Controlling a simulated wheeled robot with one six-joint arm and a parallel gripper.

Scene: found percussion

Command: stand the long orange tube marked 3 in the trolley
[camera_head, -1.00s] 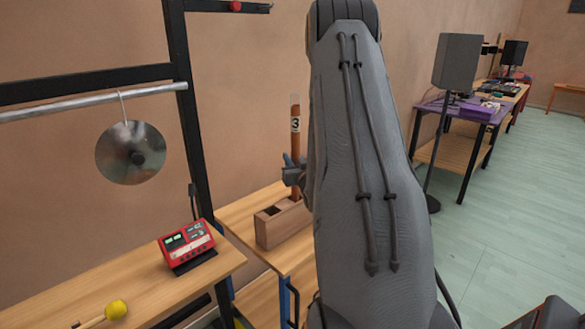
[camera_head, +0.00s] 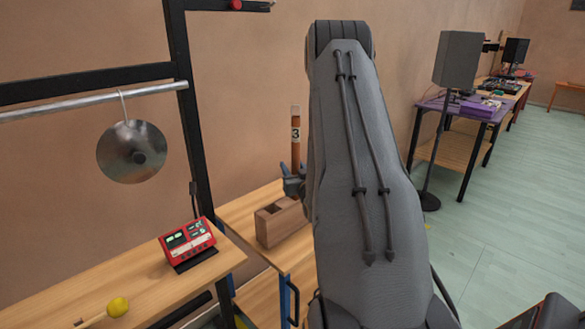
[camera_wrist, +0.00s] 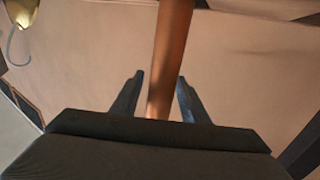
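The long orange-brown tube marked 3 (camera_head: 296,155) stands upright at the back of a wooden block with square openings (camera_head: 283,222). The block sits on a wooden top with a black handle (camera_head: 262,262), which looks like the trolley. My gripper (camera_head: 294,184) is around the tube's lower part, partly hidden by my arm. In the wrist view the tube (camera_wrist: 170,60) runs between my two fingers (camera_wrist: 160,95). It moves with them, so they appear shut on it. The tube's lower end is hidden, so I cannot tell how deep it sits in the block.
A red electronic box (camera_head: 188,242) and a yellow-headed mallet (camera_head: 117,307) lie on the near bench. A metal disc (camera_head: 131,152) hangs from a pipe on a black frame. A grey speaker on a stand (camera_head: 457,60) and open floor are at the right.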

